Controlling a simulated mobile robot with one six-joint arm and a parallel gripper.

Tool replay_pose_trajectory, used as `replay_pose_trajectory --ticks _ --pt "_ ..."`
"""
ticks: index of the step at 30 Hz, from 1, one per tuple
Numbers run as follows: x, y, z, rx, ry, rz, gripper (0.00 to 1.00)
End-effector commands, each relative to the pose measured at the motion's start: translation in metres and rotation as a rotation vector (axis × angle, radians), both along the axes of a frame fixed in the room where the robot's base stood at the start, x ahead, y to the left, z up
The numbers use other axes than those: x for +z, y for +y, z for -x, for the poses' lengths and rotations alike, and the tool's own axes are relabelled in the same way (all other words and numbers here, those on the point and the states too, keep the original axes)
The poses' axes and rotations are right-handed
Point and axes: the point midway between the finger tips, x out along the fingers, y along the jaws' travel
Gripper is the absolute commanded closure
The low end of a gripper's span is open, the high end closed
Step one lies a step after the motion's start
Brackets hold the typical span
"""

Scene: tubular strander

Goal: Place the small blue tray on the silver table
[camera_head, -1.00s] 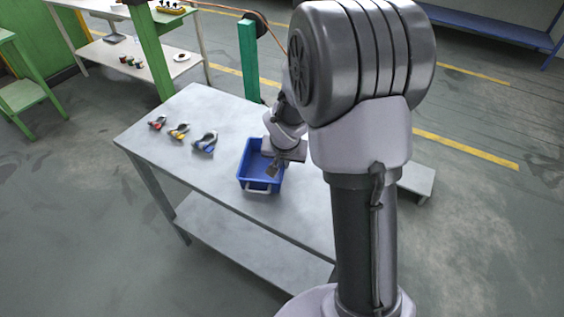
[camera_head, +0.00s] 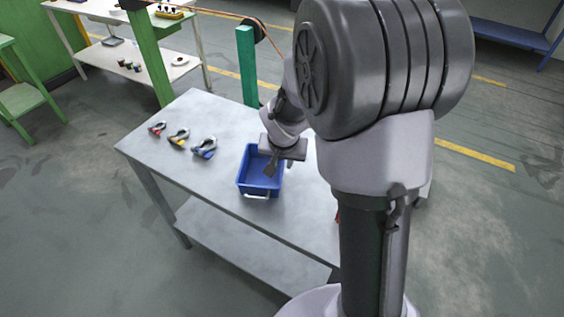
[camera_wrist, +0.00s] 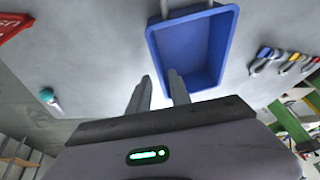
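The small blue tray (camera_head: 244,186) sits on the silver-grey table (camera_head: 210,110), with a light handle (camera_head: 257,196) on its near side. It also shows in the wrist view (camera_wrist: 205,55), looking empty. My gripper (camera_head: 271,170) is low over the tray's right part in the head view. In the wrist view my gripper (camera_wrist: 160,78) is open, its two fingers apart. One finger overlaps the tray's inside and the other appears outside its side wall. I cannot tell whether either finger touches the tray. My arm hides the table's right part.
Several clamp-like tools with red, yellow and blue parts (camera_head: 204,148) lie left of the tray. A red item with white lettering (camera_wrist: 12,24) and a teal-ended tool (camera_wrist: 48,97) lie on the table. A teal post (camera_head: 247,65) stands behind the table.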

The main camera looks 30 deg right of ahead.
Motion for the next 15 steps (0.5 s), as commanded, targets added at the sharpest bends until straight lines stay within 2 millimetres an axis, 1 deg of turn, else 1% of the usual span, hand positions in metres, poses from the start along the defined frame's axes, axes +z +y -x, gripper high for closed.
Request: replay_pose_trajectory --ticks 1,3,6,9,11,13,14,15 --pt "0.020 0.002 0.004 0.000 -0.004 0.001 0.76" --pt "0.036 0.005 0.011 0.000 -0.003 0.001 0.76" --pt "0.053 0.008 0.018 -0.001 -0.002 0.000 0.76" --pt "0.062 0.011 0.023 0.000 -0.001 0.000 0.76" --pt "0.073 0.016 0.029 0.003 -0.008 -0.002 0.76" --pt "0.100 0.031 0.047 0.020 -0.027 -0.013 0.76" --pt "0.115 0.040 0.059 0.030 -0.038 -0.022 0.76" --pt "0.133 0.056 0.079 0.050 -0.053 -0.040 0.76"
